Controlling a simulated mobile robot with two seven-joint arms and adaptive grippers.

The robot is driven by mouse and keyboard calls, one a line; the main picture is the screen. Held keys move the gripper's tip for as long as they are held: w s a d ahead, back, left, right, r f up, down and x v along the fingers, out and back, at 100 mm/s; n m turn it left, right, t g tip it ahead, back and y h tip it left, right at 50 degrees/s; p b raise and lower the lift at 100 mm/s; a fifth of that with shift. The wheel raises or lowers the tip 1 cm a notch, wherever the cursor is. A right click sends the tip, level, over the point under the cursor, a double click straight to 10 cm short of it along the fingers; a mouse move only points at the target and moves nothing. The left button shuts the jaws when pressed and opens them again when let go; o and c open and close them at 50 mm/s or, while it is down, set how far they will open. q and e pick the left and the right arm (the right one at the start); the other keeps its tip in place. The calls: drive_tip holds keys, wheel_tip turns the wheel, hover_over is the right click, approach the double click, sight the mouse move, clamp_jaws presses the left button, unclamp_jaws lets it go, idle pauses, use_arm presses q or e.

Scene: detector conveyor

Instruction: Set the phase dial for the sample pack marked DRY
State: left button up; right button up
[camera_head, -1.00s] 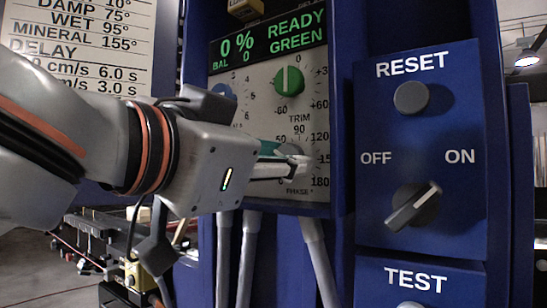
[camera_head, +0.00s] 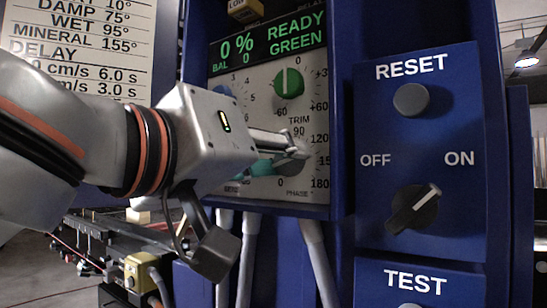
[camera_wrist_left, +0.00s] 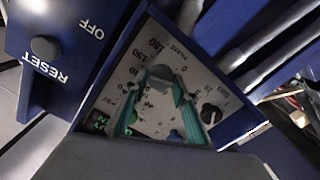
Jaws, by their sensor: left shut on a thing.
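The phase dial is the grey knob at the lower right of the detector panel (camera_head: 255,80); it shows best in the left wrist view (camera_wrist_left: 160,74). My left gripper (camera_head: 290,158) comes in from the left and is shut on this dial, its teal fingers on either side of it in the left wrist view (camera_wrist_left: 164,90). In the head view the fingers cover most of the dial, so its exact setting cannot be read. The display (camera_head: 268,44) reads 0 %, READY, GREEN, BAL 0. My right gripper and the sample pack are not in view.
A chart (camera_head: 80,50) at upper left lists DAMP 75°, WET 95°, MINERAL 155°; its top row is cut off. A green trim knob (camera_head: 288,83) sits above the gripper. A RESET button (camera_head: 411,99) and an OFF/ON switch (camera_head: 415,208) are to the right. Grey conduits hang below.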

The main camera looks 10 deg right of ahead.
use_arm(q)
drive_tip(key=shift+n, duration=0.8)
drive_tip(key=o, duration=1.1)
drive_tip(key=v, duration=1.2)
